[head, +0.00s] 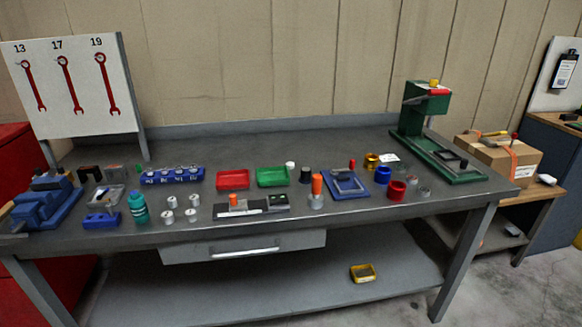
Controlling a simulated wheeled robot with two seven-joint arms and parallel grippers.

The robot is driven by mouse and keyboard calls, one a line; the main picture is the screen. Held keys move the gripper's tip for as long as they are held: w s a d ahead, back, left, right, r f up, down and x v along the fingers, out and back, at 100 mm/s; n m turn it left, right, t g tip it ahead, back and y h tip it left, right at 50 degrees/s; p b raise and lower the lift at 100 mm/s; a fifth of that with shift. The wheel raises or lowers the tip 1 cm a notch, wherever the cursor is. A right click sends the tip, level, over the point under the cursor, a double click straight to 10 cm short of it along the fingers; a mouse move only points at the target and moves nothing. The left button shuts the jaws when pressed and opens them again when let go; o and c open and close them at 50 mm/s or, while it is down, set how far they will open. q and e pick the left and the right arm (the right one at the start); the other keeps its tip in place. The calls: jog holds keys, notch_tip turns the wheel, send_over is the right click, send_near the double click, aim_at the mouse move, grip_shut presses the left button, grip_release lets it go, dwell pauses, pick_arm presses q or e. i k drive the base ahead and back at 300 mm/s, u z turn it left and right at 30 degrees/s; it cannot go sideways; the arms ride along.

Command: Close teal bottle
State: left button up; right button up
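The teal bottle (138,206) stands upright near the front edge of the grey workbench (330,228), on its left side. Its top looks teal, but the view is too small to tell whether a cap is on it. Neither of my grippers shows in the head view.
Several small metal cylinders (168,217) stand just right of the bottle. A blue block (101,220) and a blue vise (45,203) are to its left. Red (233,180) and green (272,177) trays lie mid-bench. A green press (420,115) stands at the right.

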aim_at(136, 202)
jog(key=u, duration=0.4)
jog(key=i, duration=1.3)
jog(key=u, duration=0.05)
